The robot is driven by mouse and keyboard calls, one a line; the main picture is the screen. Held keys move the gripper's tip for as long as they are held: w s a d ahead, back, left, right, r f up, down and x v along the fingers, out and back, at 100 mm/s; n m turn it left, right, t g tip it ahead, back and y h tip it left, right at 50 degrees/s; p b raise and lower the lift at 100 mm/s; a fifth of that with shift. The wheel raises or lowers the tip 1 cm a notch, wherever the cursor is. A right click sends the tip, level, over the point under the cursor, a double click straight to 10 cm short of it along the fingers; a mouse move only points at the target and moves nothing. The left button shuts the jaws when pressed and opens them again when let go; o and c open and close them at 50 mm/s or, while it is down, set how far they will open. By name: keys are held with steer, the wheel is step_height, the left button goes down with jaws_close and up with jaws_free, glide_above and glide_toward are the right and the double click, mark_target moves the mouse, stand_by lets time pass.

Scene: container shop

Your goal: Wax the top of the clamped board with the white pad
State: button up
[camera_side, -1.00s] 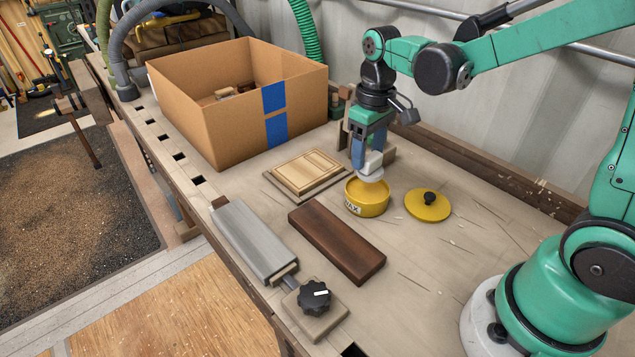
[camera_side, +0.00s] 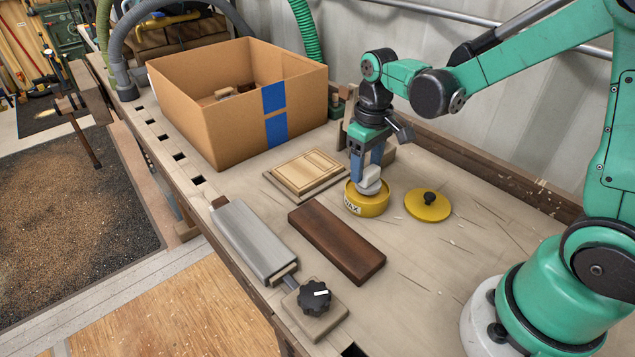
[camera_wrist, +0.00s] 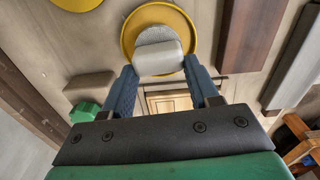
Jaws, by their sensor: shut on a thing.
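My gripper (camera_side: 369,170) is shut on the white pad (camera_side: 371,187). The pad is down in the open mouth of the yellow wax tin (camera_side: 366,207); whether it touches the wax is hidden. In the wrist view the pad (camera_wrist: 158,58) sits between both blue fingers, with its textured grey-white underside over the tin (camera_wrist: 128,38). The dark brown board (camera_side: 337,243) lies flat on the bench in front of the tin, its top bare. It also shows in the wrist view (camera_wrist: 245,35). A grey metal bar (camera_side: 255,240) with a black knob (camera_side: 314,296) lies alongside, apart from the board.
The yellow lid (camera_side: 428,208) lies right of the tin. A pale wooden panel (camera_side: 306,172) lies behind the dark board. A large cardboard box (camera_side: 222,120) with blue tape stands at the back left. The bench right of the board is clear.

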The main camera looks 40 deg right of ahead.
steer(key=shift+f, duration=0.55)
stand_by(1.3)
steer(key=shift+r, duration=3.5)
steer(key=w+a+r, duration=0.2)
steer(key=a+r, duration=0.3)
steer(key=r, duration=0.1)
steer(key=s+a+f, duration=0.2)
steer(key=a+f, duration=0.1)
steer(key=a, duration=0.5)
steer(key=s+a+f, duration=0.2)
steer(key=a+f, duration=0.2)
steer(key=a, duration=0.4)
steer(key=shift+m, duration=0.3)
steer(key=shift+d+f, duration=0.15)
steer(key=shift+f, duration=2.1)
steer(key=shift+w+f, duration=0.1)
steer(key=shift+f, duration=0.85)
